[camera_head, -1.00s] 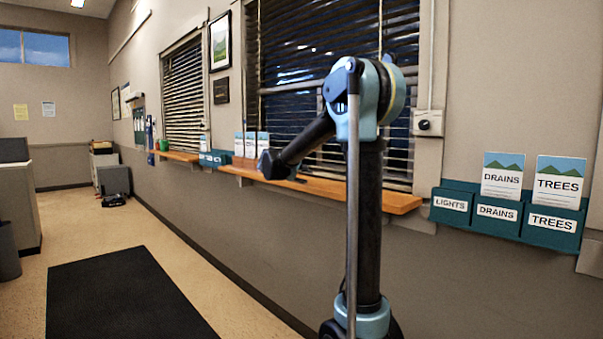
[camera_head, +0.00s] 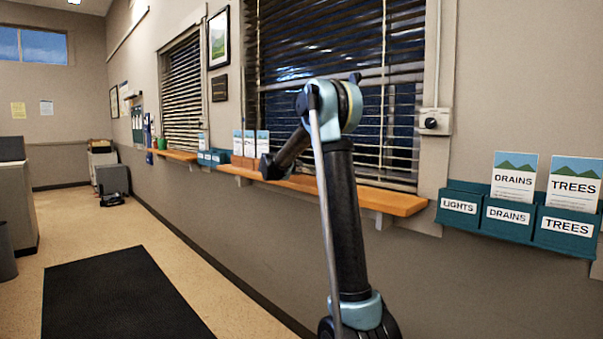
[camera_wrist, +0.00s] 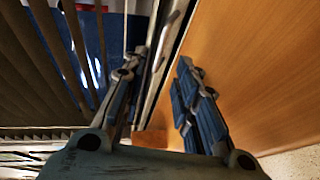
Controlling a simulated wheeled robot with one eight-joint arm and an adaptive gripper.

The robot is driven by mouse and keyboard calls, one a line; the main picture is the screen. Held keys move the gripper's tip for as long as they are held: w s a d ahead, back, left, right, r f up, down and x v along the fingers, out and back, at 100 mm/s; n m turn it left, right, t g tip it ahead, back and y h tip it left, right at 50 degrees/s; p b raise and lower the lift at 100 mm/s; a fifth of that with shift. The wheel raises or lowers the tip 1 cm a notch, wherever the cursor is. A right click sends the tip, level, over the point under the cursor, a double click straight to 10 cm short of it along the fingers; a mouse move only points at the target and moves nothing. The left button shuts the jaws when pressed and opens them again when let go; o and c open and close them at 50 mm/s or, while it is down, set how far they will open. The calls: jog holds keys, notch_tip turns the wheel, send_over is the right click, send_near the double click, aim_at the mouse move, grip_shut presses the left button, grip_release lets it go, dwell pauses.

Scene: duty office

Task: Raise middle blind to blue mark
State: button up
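A wide dark slatted blind (camera_head: 345,45) hangs over the large window behind my arm; its lower slats show wider gaps and end close above the wooden sill (camera_head: 399,202). In the wrist view, slats (camera_wrist: 40,62) run along the left and the orange sill (camera_wrist: 255,65) fills the right. A thin rail-like edge (camera_wrist: 178,48) runs between them. My gripper (camera_wrist: 158,70) is open, its blue-padded fingers spread to either side of that strip; I cannot tell whether they touch it. In the head view its fingers are not clear. I cannot make out a blue mark.
A smaller blind (camera_head: 182,97) hangs farther left. Leaflets (camera_head: 250,143) and teal boxes (camera_head: 213,157) stand along the sills. A knobbed wall box (camera_head: 435,121) and teal leaflet racks (camera_head: 510,220) are at right. Open floor and a black mat (camera_head: 125,297) lie at left.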

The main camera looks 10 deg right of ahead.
jog(key=x, duration=0.8)
jog(key=shift+w+d+f, duration=0.1)
jog(key=shift+w+d, duration=0.1)
jog(key=shift+w, duration=0.05)
grip_shut()
